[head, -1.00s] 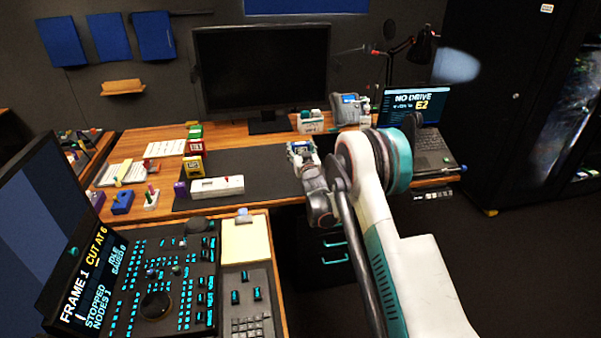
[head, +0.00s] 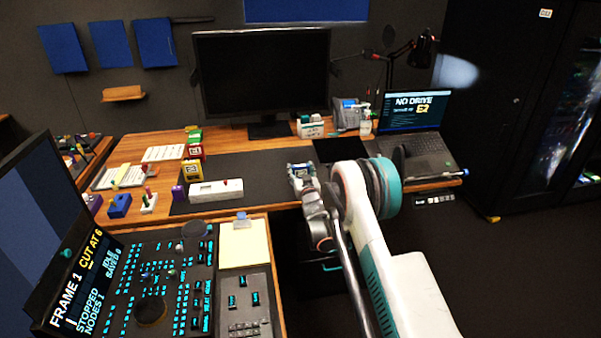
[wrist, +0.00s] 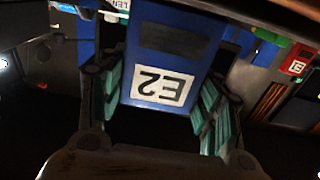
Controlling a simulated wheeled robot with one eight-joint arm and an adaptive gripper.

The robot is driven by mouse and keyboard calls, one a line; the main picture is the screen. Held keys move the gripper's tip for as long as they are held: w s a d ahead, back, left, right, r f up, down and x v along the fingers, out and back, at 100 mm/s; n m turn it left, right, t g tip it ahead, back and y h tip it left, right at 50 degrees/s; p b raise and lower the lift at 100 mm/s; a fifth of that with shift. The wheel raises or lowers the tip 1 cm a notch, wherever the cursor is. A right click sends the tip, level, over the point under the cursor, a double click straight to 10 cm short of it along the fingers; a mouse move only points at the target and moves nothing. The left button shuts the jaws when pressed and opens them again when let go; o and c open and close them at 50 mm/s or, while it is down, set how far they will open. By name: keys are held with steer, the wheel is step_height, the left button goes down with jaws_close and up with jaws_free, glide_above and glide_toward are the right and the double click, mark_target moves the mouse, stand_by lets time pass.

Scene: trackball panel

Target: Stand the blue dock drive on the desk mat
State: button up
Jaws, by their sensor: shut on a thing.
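My gripper (head: 301,176) is shut on the blue dock drive (head: 298,168). In the wrist view the drive (wrist: 178,55) sits between the teal finger pads of my gripper (wrist: 165,95). Its white label reads E2 and appears upside down there. The black desk mat (head: 255,165) lies on the wooden desk. In the head view the drive appears over the mat's right front part, near the desk's front edge. I cannot tell whether it touches the mat. My gripper and arm hide part of the drive and the mat's right front corner.
A white device (head: 216,189) lies on the mat's front left, beside a purple block (head: 178,192). Yellow, red and green boxes (head: 193,152) stand along the left. A monitor (head: 262,72) stands behind. A laptop (head: 420,125) at right shows "NO DRIVE E2". The mat's middle is clear.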

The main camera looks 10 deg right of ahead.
steer(key=o, duration=1.1)
steer(key=shift+f, duration=0.1)
steer(key=shift+o, duration=0.2)
steer(key=shift+s+r, duration=0.2)
steer(key=shift+s, duration=0.1)
steer(key=s+p, duration=0.4)
steer(key=s, duration=0.7)
step_height(320, 180, up, 15)
steer(key=s+g, duration=0.3)
steer(key=s+d+r+g, duration=0.1)
steer(key=s+r+g, duration=0.1)
steer(key=s+r, duration=0.9)
steer(key=s+a+f+g, duration=0.1)
steer(key=s+g, duration=0.5)
steer(key=s, duration=3)
steer(key=shift+f, duration=0.3)
